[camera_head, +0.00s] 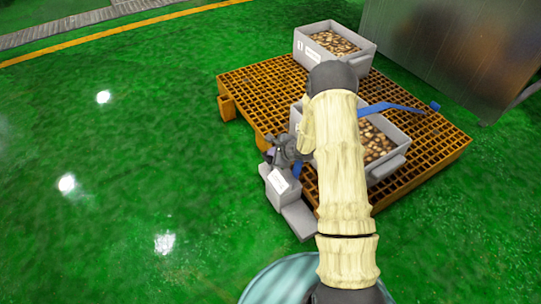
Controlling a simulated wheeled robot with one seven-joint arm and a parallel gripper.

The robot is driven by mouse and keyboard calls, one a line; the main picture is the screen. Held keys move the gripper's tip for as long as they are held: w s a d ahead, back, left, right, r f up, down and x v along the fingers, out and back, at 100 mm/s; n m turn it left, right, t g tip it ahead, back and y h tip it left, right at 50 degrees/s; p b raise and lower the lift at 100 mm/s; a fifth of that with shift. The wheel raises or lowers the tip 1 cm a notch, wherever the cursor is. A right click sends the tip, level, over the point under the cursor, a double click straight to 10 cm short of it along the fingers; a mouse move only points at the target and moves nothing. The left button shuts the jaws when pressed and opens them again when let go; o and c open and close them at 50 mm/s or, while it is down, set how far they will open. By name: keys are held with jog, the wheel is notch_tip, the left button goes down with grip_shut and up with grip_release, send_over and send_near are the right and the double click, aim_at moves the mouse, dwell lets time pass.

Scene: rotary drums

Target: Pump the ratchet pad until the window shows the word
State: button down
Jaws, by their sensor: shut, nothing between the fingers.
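A small grey device (278,194) stands at the front left edge of the orange pallet. A white patch on its face may be the window, but it is too small to read any word. A flat grey pad (300,221) extends from its lower front toward me. My gripper (271,156), dark grey, is shut and empty at the top of the device. I cannot tell whether it touches the device. My cream-sleeved arm passes just right of the device and pad and hides what lies behind it.
The orange grated pallet (250,88) carries a grey bin (308,53) of brownish pieces at the back and another bin (396,169) partly behind my arm. A blue bar (398,107) crosses above the nearer bin. A metal cabinet (455,45) stands back right. Green floor at left is clear.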

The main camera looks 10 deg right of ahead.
aim_at(271, 159)
jog(key=shift+s+f+b, duration=0.15)
jog(key=shift+f+b, duration=0.9)
jog(key=shift+f, duration=0.15)
dwell(1.0)
jog(key=shift+a+f+b, duration=0.3)
jog(key=shift+f+b, duration=0.15)
jog(key=shift+b, duration=0.1)
dwell(0.8)
jog(key=shift+s+r, duration=0.1)
jog(key=shift+r, duration=0.05)
jog(key=shift+s+a+r+p, duration=0.1)
jog(key=shift+a+r+p, duration=0.05)
jog(key=shift+r+p, duration=0.25)
jog(key=shift+s+r, duration=0.1)
jog(key=shift+r, duration=0.55)
jog(key=shift+d+r+p, duration=0.25)
jog(key=shift+r+p, duration=0.1)
jog(key=shift+r, duration=0.2)
jog(key=shift+r+p, duration=1.35)
jog(key=shift+r, duration=1.05)
